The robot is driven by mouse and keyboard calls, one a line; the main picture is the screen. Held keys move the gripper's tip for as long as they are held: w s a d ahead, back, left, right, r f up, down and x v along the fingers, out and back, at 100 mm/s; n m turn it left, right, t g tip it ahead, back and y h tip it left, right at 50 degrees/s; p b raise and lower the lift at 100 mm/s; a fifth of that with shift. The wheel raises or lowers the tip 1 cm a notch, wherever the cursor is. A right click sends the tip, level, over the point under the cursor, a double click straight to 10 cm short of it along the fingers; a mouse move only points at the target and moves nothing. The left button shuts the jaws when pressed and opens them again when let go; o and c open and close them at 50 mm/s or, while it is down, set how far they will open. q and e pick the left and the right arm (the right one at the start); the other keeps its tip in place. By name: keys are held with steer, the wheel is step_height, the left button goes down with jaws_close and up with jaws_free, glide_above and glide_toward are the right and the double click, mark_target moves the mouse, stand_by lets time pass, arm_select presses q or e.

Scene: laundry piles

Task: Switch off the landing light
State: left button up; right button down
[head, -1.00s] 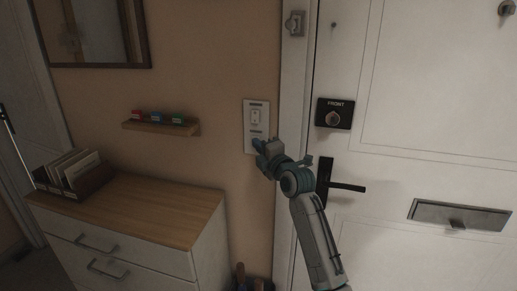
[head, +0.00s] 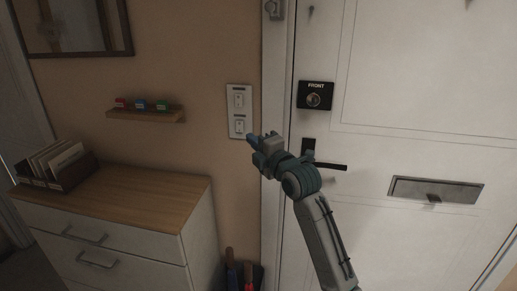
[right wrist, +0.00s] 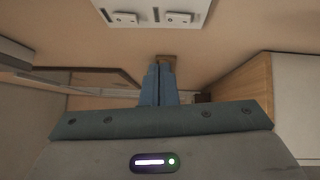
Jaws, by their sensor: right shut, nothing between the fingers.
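A white switch plate (head: 239,111) is on the beige wall just left of the door frame. It has an upper rocker switch (head: 239,100) and a lower rocker switch (head: 238,126), each with a dark label too small to read. The plate also shows at the top of the right wrist view (right wrist: 152,10), with two rockers in part. My right gripper (head: 251,139) is shut and empty, just below and right of the lower switch. Its closed fingers show in the right wrist view (right wrist: 158,84), apart from the plate in that picture. My left gripper is not in view.
A white front door (head: 410,90) with a lock (head: 315,96), black handle (head: 328,166) and letter slot (head: 435,189) is at right. A wood-topped dresser (head: 130,205) stands at left, below a small shelf (head: 146,115). A dark holder with umbrellas (head: 240,275) is below the plate.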

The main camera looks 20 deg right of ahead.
steer(key=d+f+m+g+h, duration=0.15)
steer(key=f+m, duration=0.25)
steer(key=f, duration=1)
steer(key=d+f+m+g+h, duration=0.1)
steer(key=d+f+m+g, duration=0.2)
steer(key=f, duration=1.1)
steer(key=s+d+f+m+g+h, duration=0.1)
steer(key=s+f+m+g, duration=0.15)
steer(key=s+f, duration=0.75)
steer(key=s+d+f+m+g, duration=0.1)
steer(key=s+f+m+g, duration=0.15)
steer(key=f, duration=1.65)
steer(key=s+f+m+g, duration=0.4)
steer(key=s+f+m, duration=0.1)
steer(key=s+f, duration=1.3)
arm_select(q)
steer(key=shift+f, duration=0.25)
arm_select(e)
steer(key=s+f+m+g, duration=0.1)
steer(key=s+f, duration=0.2)
steer(key=s, duration=0.7)
steer(key=s+a+f+m+g, duration=0.1)
steer(key=s+f, duration=0.3)
steer(key=s, duration=0.5)
steer(key=s+a+f+m+g, duration=0.1)
steer(key=s+f+g, duration=0.1)
steer(key=s, duration=0.8)
steer(key=shift+s+a+f+m, duration=0.15)
steer(key=shift+s+f+m, duration=0.15)
steer(key=shift+f, duration=0.4)
